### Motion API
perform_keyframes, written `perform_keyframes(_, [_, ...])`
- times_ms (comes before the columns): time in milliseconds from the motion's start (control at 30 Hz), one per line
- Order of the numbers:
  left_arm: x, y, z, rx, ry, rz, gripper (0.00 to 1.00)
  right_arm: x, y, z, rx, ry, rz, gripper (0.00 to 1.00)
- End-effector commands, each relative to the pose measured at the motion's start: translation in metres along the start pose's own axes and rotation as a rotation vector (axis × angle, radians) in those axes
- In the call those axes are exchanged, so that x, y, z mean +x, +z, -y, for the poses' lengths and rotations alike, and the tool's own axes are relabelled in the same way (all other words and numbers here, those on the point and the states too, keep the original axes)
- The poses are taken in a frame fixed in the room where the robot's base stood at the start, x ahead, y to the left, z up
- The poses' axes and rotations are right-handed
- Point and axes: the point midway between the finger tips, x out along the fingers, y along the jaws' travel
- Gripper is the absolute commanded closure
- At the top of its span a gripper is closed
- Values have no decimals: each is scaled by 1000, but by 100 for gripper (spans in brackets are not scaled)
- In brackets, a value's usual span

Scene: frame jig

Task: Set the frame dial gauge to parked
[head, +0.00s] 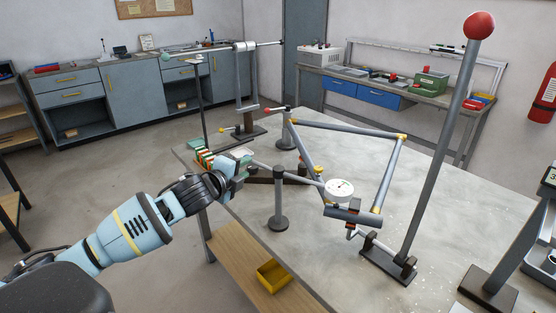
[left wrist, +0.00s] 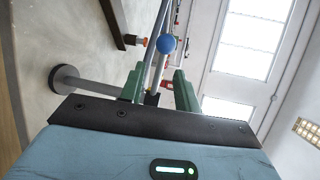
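The dial gauge (head: 340,189) has a round white face and sits by the lower corner of a grey tube frame (head: 350,132) above the table. My left gripper (head: 246,166) is left of the gauge, near the end of a thin grey bar that runs toward it. In the left wrist view its two green fingers (left wrist: 160,72) stand apart, with a gap between them. A blue ball (left wrist: 167,44) and grey bars show beyond the gap; I cannot tell whether the fingers touch anything. My right gripper is not in view.
A short grey post (head: 279,205) stands close to my left gripper. A tall lever with a red ball (head: 479,26) rises at the right. Striped blocks (head: 202,153) lie at the table's left edge. A yellow bin (head: 273,276) sits on the shelf below. The table's front middle is bare.

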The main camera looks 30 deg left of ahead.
Motion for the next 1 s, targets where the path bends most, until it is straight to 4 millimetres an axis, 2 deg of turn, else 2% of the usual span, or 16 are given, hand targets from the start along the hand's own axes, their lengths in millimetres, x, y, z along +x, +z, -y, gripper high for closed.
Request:
perform_keyframes(267, [4,2,2,6,-1,4,68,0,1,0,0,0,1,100])
perform_keyframes(700, [57,1,2,3,-2,3,68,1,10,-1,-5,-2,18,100])
perform_keyframes(1000, [77,2,2,5,-3,3,68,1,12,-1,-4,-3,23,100])
